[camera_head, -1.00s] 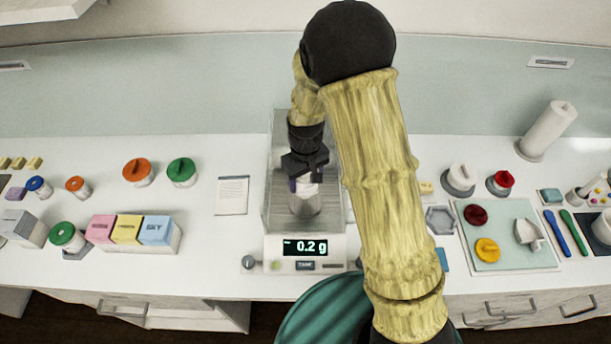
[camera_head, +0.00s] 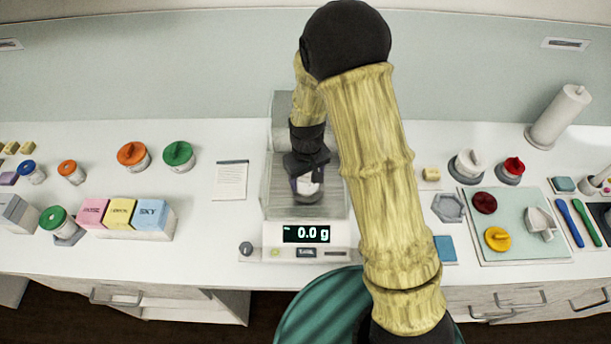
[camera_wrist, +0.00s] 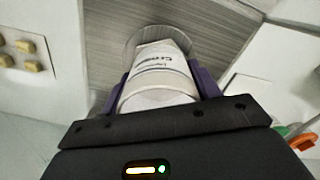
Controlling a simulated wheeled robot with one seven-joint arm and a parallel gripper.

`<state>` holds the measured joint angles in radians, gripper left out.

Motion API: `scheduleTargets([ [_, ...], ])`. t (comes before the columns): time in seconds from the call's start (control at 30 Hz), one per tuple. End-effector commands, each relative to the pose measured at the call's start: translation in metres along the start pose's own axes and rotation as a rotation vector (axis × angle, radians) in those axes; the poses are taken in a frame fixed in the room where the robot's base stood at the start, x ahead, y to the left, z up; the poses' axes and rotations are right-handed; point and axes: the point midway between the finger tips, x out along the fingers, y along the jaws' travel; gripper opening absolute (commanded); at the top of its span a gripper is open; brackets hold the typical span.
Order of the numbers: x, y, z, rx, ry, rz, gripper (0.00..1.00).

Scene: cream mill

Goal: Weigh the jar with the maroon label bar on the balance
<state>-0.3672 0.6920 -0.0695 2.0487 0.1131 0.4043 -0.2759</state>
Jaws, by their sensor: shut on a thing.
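My gripper (camera_head: 307,172) is inside the glass-walled chamber of the balance (camera_head: 307,240), shut on a white jar (camera_wrist: 160,85). In the wrist view the jar lies between the purple fingers, with dark print on its label; no maroon bar is visible on the side that shows. A round pan (camera_wrist: 150,38) lies just beyond the jar in the wrist view. I cannot tell whether the jar touches it. The balance display (camera_head: 306,234) reads 0.0 g.
Jars with orange lids (camera_head: 132,155) and green lids (camera_head: 178,154) and coloured boxes (camera_head: 121,213) stand on the left. On the right are a pale mat (camera_head: 515,250) with a maroon lid (camera_head: 484,203) and a yellow lid (camera_head: 498,238), and a paper roll (camera_head: 558,118).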

Motion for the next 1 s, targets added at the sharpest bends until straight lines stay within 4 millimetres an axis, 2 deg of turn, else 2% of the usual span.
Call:
scheduleTargets([
  [0.8, 0.0045, -0.0017, -0.0005, -0.004, 0.000, 0.000, 0.37],
  [0.83, 0.0045, -0.0017, -0.0005, -0.004, 0.000, 0.000, 0.64],
  [0.93, 0.0045, -0.0017, -0.0005, -0.004, 0.000, 0.000, 0.83],
  [1.0, 0.0045, -0.0017, -0.0005, -0.004, 0.000, 0.000, 0.87],
])
